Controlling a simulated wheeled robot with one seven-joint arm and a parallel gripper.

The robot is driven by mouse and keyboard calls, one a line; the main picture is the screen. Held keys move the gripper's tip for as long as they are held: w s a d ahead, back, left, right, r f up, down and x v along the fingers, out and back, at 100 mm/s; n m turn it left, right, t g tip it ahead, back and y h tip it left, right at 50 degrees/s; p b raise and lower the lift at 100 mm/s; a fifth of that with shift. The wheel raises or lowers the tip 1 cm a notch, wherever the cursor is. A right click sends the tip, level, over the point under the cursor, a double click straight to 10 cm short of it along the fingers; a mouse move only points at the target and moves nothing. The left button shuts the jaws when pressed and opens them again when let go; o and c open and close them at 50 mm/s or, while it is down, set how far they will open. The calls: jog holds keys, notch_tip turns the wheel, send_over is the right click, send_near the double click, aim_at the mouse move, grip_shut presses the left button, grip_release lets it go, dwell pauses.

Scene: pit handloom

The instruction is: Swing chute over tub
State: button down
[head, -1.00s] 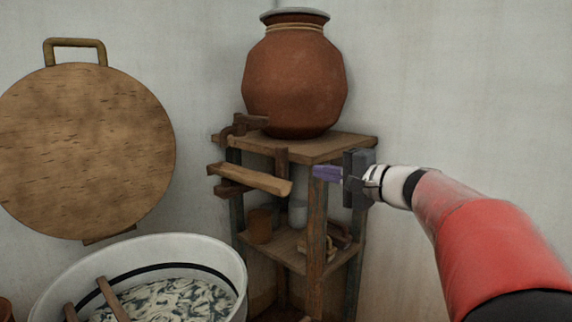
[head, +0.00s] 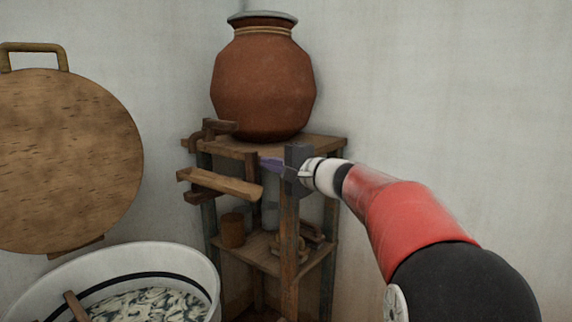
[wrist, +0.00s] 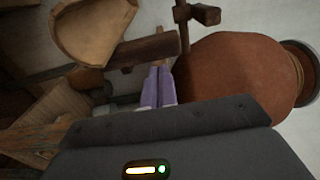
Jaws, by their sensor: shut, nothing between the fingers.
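The chute (head: 222,183) is a pale wooden trough on a bracket at the left side of the corner stand; its end also shows at the top of the wrist view (wrist: 92,28). The white tub (head: 150,258) stands below and left of it, with a dark band inside and patterned cloth or yarn in it. The fingers (wrist: 158,82) point toward a dark wooden bar in the wrist view. I cannot tell whether they touch anything.
A large clay pot (head: 263,82) sits on the wooden stand (head: 320,143), just above my gripper. A brown cup (head: 232,230) and small tools are on its lower shelf. A round wooden board (head: 65,150) hangs on the left wall.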

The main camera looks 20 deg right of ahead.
jog(key=shift+x, duration=1)
